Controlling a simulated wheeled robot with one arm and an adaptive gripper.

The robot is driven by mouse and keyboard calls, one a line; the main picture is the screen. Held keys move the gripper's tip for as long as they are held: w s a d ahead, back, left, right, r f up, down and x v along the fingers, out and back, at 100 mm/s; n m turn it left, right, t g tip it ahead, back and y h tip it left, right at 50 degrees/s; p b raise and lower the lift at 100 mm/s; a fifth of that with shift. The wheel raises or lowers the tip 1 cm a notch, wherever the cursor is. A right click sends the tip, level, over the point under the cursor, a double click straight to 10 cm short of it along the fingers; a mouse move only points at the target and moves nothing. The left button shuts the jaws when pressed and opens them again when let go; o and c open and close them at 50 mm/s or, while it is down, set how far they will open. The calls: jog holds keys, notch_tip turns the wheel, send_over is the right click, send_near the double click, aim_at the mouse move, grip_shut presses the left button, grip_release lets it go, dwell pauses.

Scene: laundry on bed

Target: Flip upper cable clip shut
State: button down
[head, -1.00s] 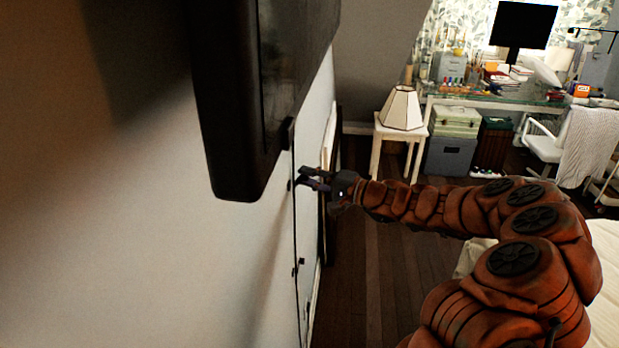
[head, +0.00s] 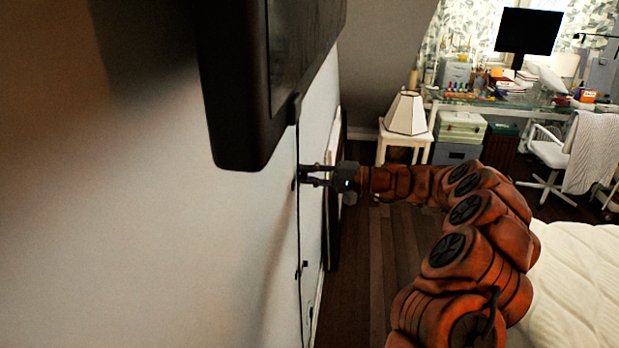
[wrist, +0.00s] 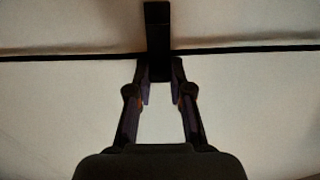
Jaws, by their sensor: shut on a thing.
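The upper cable clip (wrist: 157,22) is a small dark block on the pale wall, crossing the thin black cable (wrist: 245,49) in the wrist view. Its near end lies between my fingertips. My gripper (wrist: 160,84) is shut on that end, its two fingers apart by about the clip's width. In the head view my gripper (head: 303,175) reaches the wall at the cable, below the screen's lower edge, and mostly hides the clip. I cannot tell whether the flap is closed over the cable.
A large dark screen (head: 235,130) juts from the wall just above my gripper. A lower clip (head: 304,264) sits on the cable further down. A framed panel (head: 336,215) leans by the wall beyond. A bed (head: 580,285) is at the right, with a lamp (head: 405,113) behind.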

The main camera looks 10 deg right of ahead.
dwell(0.4)
jog(key=c, duration=1)
grip_release()
jog(key=shift+c, duration=0.2)
jog(key=shift+d, duration=0.1)
jog(key=v, duration=1.1)
jog(key=shift+d, duration=0.45)
